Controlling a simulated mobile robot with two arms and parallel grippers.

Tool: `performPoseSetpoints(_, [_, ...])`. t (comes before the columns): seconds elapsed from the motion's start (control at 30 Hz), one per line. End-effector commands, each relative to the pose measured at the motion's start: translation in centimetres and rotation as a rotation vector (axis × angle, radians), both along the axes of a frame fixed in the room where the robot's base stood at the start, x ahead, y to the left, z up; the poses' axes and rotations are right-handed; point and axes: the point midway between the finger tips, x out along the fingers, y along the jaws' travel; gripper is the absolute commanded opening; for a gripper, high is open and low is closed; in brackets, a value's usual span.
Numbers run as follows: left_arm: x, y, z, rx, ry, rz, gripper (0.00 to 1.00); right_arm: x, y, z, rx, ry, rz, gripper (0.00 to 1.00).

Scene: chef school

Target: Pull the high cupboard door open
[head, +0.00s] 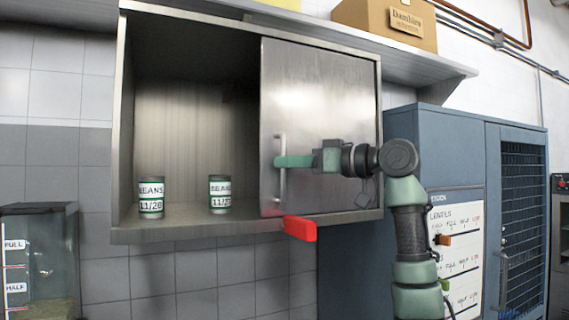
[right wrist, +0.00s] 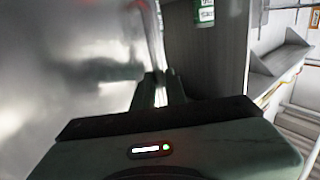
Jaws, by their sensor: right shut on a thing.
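The grey metal cupboard door (head: 325,100) covers the right part of the high cupboard (head: 122,130), and the left part stands uncovered. A vertical bar handle (head: 282,190) sits near the door's left edge. My right gripper (head: 282,161) reaches in from the right and is shut on this handle. In the right wrist view, the gripper's fingers (right wrist: 156,88) meet the handle (right wrist: 153,40), with the shiny door (right wrist: 70,60) on the left. My left gripper is not in view.
Two labelled bean cans (head: 151,198) (head: 220,194) stand inside the cupboard. A red piece (head: 300,228) juts from its lower front edge. A cardboard box (head: 385,22) rests on the shelf above. A blue cabinet (head: 455,150) stands right, a glass tank (head: 40,260) lower left.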

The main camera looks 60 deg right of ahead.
Motion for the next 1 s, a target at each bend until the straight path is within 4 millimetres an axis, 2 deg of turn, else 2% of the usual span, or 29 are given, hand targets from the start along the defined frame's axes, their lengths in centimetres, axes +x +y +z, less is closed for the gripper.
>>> performPoseSetpoints(0.3, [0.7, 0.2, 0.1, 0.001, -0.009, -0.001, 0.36, 0.0, 0.0, 0.0, 0.0, 0.0, 0.0, 0.0])
performPoseSetpoints(0.33, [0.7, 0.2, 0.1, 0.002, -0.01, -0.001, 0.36, 0.0, 0.0, 0.0, 0.0, 0.001, 0.0, 0.21])
performPoseSetpoints(0.4, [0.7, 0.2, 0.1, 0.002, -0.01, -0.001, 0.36, 0.0, 0.0, 0.0, 0.0, 0.001, 0.0, 0.34])
performPoseSetpoints(0.77, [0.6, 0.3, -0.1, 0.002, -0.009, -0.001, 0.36, -0.4, 0.0, -0.1, 0.0, 0.0, -0.001, 0.34])
performPoseSetpoints(1.0, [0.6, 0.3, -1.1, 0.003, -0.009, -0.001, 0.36, -4.2, -0.2, -0.2, -0.001, -0.001, -0.003, 0.34])
